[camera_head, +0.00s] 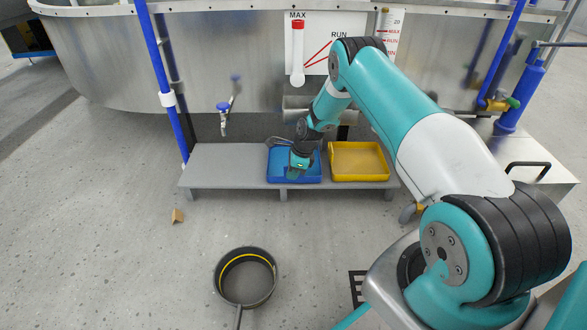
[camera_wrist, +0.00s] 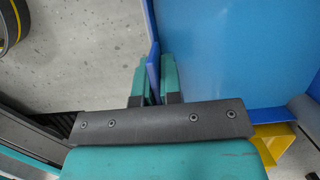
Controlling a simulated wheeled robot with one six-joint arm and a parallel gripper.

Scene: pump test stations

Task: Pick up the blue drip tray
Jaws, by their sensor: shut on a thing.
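The blue drip tray (camera_head: 279,165) sits at the middle of a low grey shelf, left of a yellow tray. My gripper (camera_head: 299,172) reaches down to the blue tray's front part and hides some of it. In the wrist view, the blue drip tray (camera_wrist: 230,50) fills the right side. My gripper's two teal fingers (camera_wrist: 154,82) stand on either side of the tray's wall and are shut on it. I cannot tell from these views whether the tray is off the shelf.
The yellow tray (camera_head: 358,161) stands close on the right. The shelf (camera_head: 225,165) is bare at left. A blue-handled tap (camera_head: 224,112) is above it. A round dark pan (camera_head: 222,279) and a small brown piece (camera_head: 178,216) lie on the floor. A tank wall (camera_head: 240,60) rises behind.

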